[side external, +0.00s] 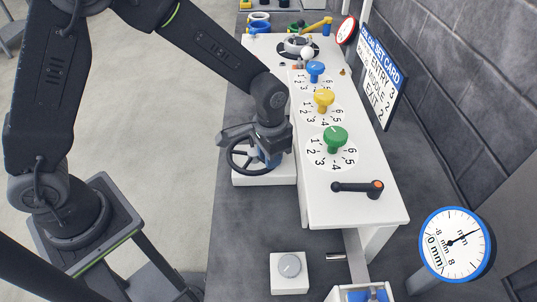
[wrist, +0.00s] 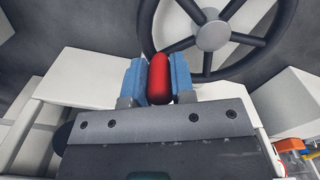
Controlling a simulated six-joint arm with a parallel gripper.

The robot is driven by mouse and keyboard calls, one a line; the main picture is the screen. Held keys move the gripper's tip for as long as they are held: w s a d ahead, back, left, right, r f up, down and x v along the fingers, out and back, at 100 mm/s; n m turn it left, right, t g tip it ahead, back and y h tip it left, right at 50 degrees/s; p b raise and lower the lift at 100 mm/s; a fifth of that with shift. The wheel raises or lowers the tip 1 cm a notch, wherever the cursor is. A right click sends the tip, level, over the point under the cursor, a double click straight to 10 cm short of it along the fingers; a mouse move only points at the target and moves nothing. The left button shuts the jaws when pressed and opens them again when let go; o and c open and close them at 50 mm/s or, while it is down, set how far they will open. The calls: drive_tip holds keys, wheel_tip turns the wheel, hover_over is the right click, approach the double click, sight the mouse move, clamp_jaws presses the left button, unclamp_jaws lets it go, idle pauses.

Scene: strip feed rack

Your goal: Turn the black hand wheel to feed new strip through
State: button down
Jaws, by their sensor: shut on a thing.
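The black hand wheel (wrist: 258,40) fills the top of the wrist view, with spokes and a grey hub (wrist: 212,36). A red handle (wrist: 159,80) stands beside its rim. My gripper (wrist: 160,82) is shut on the red handle, with one blue finger pad on each side. In the side external view the hand wheel (side external: 236,160) sits over a white block at the bench's left edge. My gripper (side external: 268,158) is at the wheel's right side there and hides part of it. The red handle is hidden in that view. A metal strip (side external: 354,243) shows below the rack's front end.
The white rack (side external: 368,212) carries blue (side external: 315,70), yellow (side external: 323,100) and green knobs (side external: 335,138) on numbered dials, and a black lever (side external: 357,188). A set card (side external: 380,75) hangs on the wall.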

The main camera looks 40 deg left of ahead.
drive_tip(key=c, duration=1)
unclamp_jaws()
drive_tip(key=shift+o, duration=0.2)
drive_tip(key=shift+r, duration=0.1)
wheel_tip(320, 180, up, 14)
drive_tip(key=s+a+r+n+t, duration=0.1)
drive_tip(key=s+a+r+t, duration=0.1)
drive_tip(key=s+a, duration=0.3)
drive_tip(key=s+a+r+n+t, duration=0.2)
drive_tip(key=s+a, duration=0.4)
drive_tip(key=s, duration=0.7)
wheel_tip(320, 180, up, 2)
drive_tip(key=shift+a+r+n+t, duration=0.15)
drive_tip(key=shift+a+n+t, duration=0.15)
drive_tip(key=shift+t, duration=0.5)
